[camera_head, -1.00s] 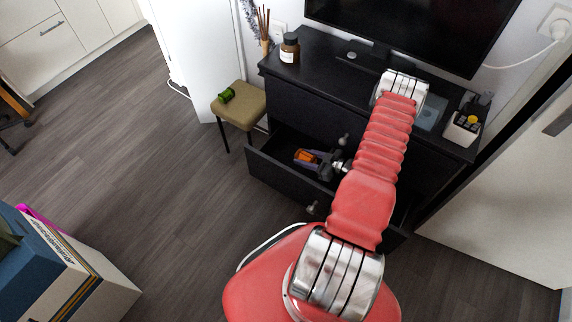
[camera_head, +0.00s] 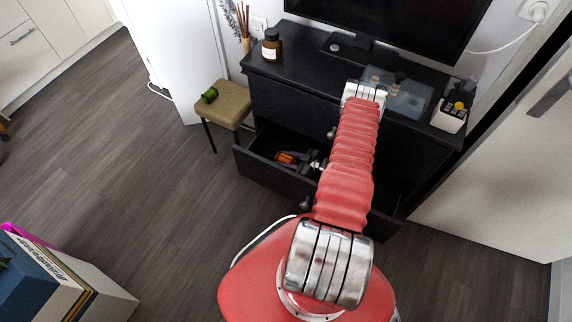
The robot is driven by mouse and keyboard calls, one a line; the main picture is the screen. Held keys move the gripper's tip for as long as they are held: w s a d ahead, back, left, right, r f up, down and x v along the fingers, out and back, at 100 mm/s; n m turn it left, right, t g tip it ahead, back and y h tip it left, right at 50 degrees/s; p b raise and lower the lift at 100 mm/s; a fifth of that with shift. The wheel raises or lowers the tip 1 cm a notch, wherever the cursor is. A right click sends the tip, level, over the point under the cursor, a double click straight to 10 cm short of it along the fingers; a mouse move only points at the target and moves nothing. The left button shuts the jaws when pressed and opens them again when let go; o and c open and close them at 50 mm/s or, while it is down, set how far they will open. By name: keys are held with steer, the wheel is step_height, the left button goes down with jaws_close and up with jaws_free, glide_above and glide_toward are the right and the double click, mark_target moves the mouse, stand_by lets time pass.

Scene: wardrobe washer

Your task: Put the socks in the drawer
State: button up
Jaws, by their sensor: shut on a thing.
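The black dresser's lower drawer (camera_head: 262,176) is pulled open. My gripper (camera_head: 296,160) is over the drawer's inside, reaching in from the right, and is shut on a small orange thing (camera_head: 285,157), which looks like rolled socks. Whether it touches the drawer floor I cannot tell. A green rolled bundle (camera_head: 209,95), likely socks, lies on the stool (camera_head: 229,104) left of the dresser. My red arm hides the drawer's right part.
The dresser top (camera_head: 305,62) carries a brown bottle (camera_head: 271,46), a monitor (camera_head: 395,22), a glassy tray (camera_head: 405,100) and a white holder (camera_head: 450,117). Boxes (camera_head: 70,285) stand at the lower left. The floor left of the drawer is clear.

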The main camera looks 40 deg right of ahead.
steer(key=shift+f, duration=0.35)
steer(key=shift+f, duration=2)
steer(key=shift+f, duration=0.6)
steer(key=o, duration=1.1)
steer(key=shift+c, duration=0.2)
steer(key=shift+r, duration=0.15)
